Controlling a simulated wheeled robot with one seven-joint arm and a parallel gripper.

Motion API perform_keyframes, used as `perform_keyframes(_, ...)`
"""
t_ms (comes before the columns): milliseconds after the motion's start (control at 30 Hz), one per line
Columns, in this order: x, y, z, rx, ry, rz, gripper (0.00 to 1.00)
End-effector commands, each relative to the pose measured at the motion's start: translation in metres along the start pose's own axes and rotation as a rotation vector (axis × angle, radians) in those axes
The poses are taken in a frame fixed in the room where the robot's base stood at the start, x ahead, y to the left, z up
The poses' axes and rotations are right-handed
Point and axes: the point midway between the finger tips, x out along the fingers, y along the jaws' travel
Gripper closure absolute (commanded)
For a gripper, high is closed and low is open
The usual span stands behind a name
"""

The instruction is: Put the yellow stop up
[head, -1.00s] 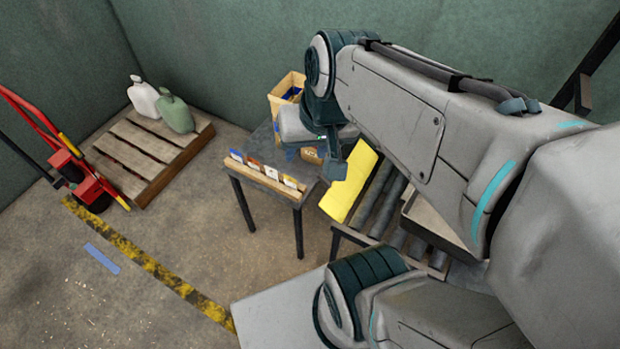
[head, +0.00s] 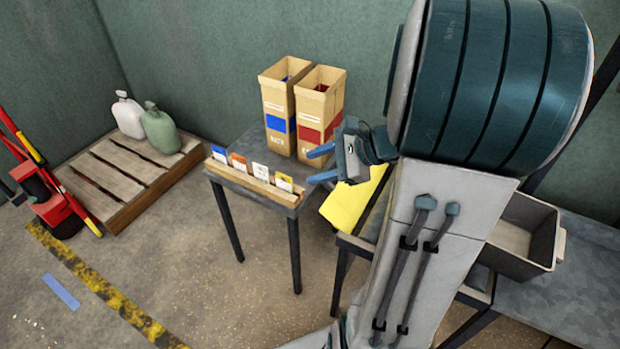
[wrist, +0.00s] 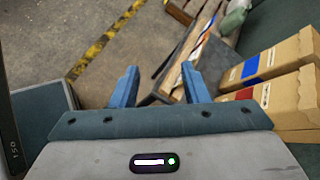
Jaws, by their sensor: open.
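The yellow stop (head: 350,203) is a flat yellow plate in the head view. It slants at the near end of the roller conveyor, beside the small grey table. My arm and gripper hide part of its upper right side. My gripper (head: 316,164) is open and empty, above and just left of the stop's upper edge, with its blue fingers pointing left toward the table. In the wrist view my open gripper (wrist: 160,80) has nothing between its fingers. The yellow stop does not show there.
The small table (head: 247,197) carries a wooden rack (head: 254,186) with several coloured cards. Two tall cardboard boxes, one blue-marked (head: 278,125) and one red-marked (head: 310,135), stand behind it. A grey bin (head: 520,255) is at right.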

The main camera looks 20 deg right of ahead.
Motion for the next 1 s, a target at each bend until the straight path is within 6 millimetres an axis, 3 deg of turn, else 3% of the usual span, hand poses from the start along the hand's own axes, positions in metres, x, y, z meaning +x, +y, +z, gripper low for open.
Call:
perform_keyframes(33,0.014,0.004,-0.035,0.074,-0.009,-0.046,0.59)
perform_keyframes(100,0.020,0.000,-0.066,0.169,-0.024,-0.113,0.59)
perform_keyframes(300,0.027,-0.008,-0.147,0.396,-0.060,-0.295,0.59)
perform_keyframes(400,0.026,-0.009,-0.176,0.473,-0.070,-0.363,0.59)
perform_keyframes(533,0.024,-0.011,-0.198,0.529,-0.079,-0.418,0.59)
perform_keyframes(733,0.030,-0.017,-0.205,0.550,-0.084,-0.439,0.59)
perform_keyframes(1000,0.078,-0.037,-0.207,0.547,-0.084,-0.434,0.59)
